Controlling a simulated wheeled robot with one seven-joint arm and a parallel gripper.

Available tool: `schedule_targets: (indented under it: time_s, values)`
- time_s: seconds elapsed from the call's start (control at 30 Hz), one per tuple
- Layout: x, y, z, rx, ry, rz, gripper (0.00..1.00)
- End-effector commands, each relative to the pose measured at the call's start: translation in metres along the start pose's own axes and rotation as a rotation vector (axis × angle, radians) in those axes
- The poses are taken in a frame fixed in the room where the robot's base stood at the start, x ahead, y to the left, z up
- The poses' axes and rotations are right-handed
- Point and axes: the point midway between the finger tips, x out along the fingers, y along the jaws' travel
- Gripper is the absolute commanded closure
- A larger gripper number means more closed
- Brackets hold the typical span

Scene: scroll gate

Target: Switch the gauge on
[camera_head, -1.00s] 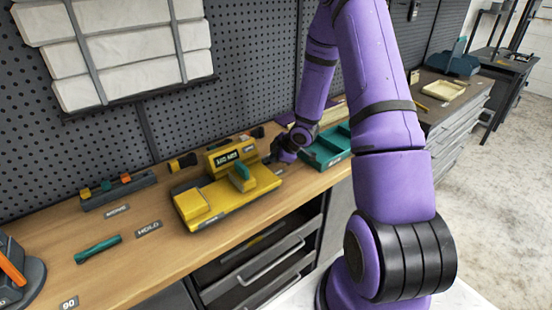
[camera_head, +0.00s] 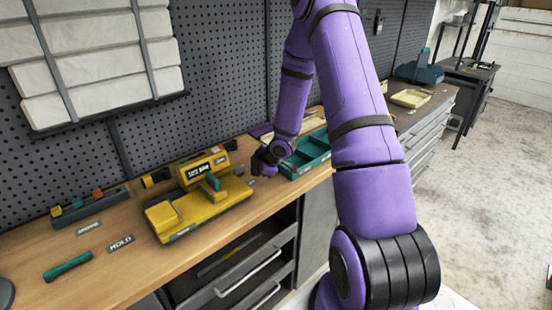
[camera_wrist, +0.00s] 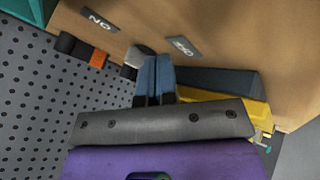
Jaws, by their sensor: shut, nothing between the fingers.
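The gauge is a yellow device (camera_head: 200,215) on the wooden bench, with a dark lit display (camera_head: 208,169), a teal part (camera_head: 211,184) in its middle and a yellow block (camera_head: 162,217) at its left. My gripper (camera_head: 258,165) is just right of the gauge, low over the bench, with its fingers pointing down. In the wrist view my blue-tipped fingers (camera_wrist: 153,62) are together and empty. Beside them are a grey rounded knob (camera_wrist: 140,54) and a label (camera_wrist: 183,46). A label reading ON upside down (camera_wrist: 100,21) lies farther off. The gauge's yellow edge (camera_wrist: 262,113) shows at right.
A black-and-orange cylinder (camera_wrist: 82,50) lies by the pegboard. A teal compartment tray (camera_head: 308,155) stands right of my gripper. A rack with coloured pieces (camera_head: 90,207) and a teal bar (camera_head: 67,267) are at left.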

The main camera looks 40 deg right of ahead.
Motion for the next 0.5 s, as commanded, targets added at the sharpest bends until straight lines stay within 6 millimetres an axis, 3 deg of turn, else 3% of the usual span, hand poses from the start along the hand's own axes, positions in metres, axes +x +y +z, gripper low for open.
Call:
schedule_targets:
  time_s: [0.5]
  values:
    - [-0.067,0.011,0.01,-0.001,-0.001,-0.001,1.0]
